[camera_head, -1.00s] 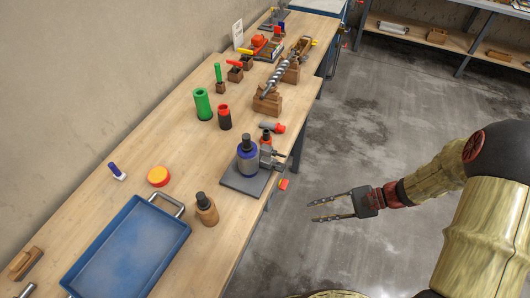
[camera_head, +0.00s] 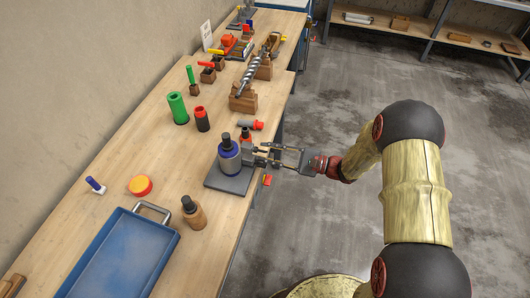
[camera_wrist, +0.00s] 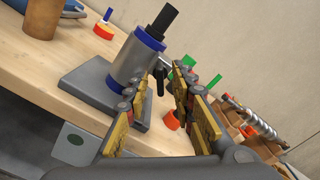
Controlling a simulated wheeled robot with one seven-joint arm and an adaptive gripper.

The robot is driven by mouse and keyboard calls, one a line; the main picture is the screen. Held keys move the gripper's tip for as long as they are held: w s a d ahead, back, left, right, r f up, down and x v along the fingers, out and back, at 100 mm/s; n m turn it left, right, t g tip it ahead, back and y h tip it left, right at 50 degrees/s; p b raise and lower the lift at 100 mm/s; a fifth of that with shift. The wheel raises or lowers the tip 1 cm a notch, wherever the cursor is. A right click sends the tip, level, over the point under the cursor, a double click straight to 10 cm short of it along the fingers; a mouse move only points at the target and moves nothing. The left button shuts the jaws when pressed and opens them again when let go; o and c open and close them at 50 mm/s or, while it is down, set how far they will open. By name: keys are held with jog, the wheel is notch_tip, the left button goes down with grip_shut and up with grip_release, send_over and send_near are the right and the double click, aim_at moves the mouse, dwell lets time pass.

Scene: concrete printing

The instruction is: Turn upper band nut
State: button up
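A grey cylinder with blue bands (camera_head: 229,158) and a dark top stands upright on a grey base plate (camera_head: 221,182) at the bench's front edge. It also shows in the wrist view (camera_wrist: 133,62), with an upper and a lower blue band. A dark nut or handle (camera_wrist: 160,76) sticks out from its side near the upper band. My gripper (camera_head: 258,154) is open, its fingers reaching toward the cylinder's right side. In the wrist view the gold-padded fingers (camera_wrist: 158,98) are apart, with the dark handle beyond the gap between them. I cannot tell whether they touch anything.
A wooden bottle-like piece (camera_head: 194,213) and a blue tray (camera_head: 119,262) stand nearer on the bench. A red-and-grey tool (camera_head: 252,125), a black-and-red cup (camera_head: 202,119) and a green cylinder (camera_head: 178,108) stand behind. The floor to the right is open.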

jog(key=shift+w+a, duration=0.2)
jog(key=shift+a, duration=0.35)
grip_shut()
